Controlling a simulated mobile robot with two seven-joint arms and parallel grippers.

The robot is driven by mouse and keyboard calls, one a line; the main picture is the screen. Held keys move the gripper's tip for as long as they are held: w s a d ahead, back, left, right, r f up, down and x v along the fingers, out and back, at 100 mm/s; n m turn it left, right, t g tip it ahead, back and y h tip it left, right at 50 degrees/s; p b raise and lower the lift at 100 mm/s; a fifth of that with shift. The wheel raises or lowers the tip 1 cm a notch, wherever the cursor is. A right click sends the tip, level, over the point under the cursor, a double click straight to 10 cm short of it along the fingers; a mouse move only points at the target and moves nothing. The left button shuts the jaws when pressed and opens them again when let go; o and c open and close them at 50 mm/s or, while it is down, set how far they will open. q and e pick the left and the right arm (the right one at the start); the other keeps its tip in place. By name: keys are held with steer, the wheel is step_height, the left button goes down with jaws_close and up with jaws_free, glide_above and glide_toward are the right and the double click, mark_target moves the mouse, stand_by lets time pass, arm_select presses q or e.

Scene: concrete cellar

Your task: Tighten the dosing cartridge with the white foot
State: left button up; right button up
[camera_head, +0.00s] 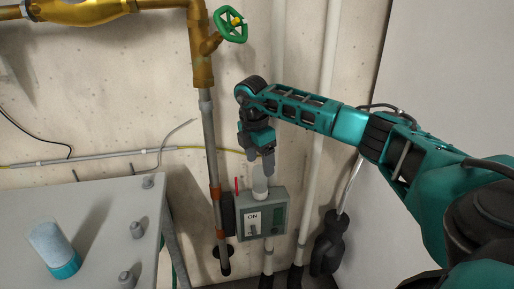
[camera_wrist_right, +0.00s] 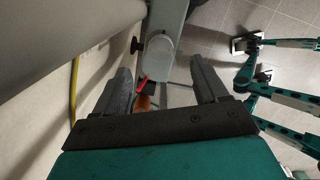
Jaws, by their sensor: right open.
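A white cartridge (camera_head: 260,185) stands upright on top of a grey-green dosing box (camera_head: 263,215) marked ON, fixed near the wall pipes. My right gripper (camera_head: 261,165) points down just above it, fingers apart near its upper end; contact is unclear. In the right wrist view my right gripper (camera_wrist_right: 162,72) is open, and a pale round end (camera_wrist_right: 162,58), apparently of the cartridge, shows between the fingertips. Whether its foot is white is hard to tell. My left gripper is out of view.
A brass pipe with a green valve wheel (camera_head: 231,24) runs left of the box, its grey lower pipe (camera_head: 212,150) close beside it. A grey cabinet top (camera_head: 100,215) with several bolts fills the lower left. Black-wrapped pipe (camera_head: 328,243) stands right of the box.

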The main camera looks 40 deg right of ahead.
mark_target(260, 168)
steer(key=f, duration=0.3)
steer(key=f+b, duration=0.1)
steer(key=shift+d+f, duration=0.15)
steer(key=shift+d, duration=0.1)
steer(key=shift+f, duration=0.5)
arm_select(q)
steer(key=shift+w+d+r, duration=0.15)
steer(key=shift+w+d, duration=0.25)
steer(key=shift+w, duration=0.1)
arm_select(e)
steer(key=shift+c, duration=0.3)
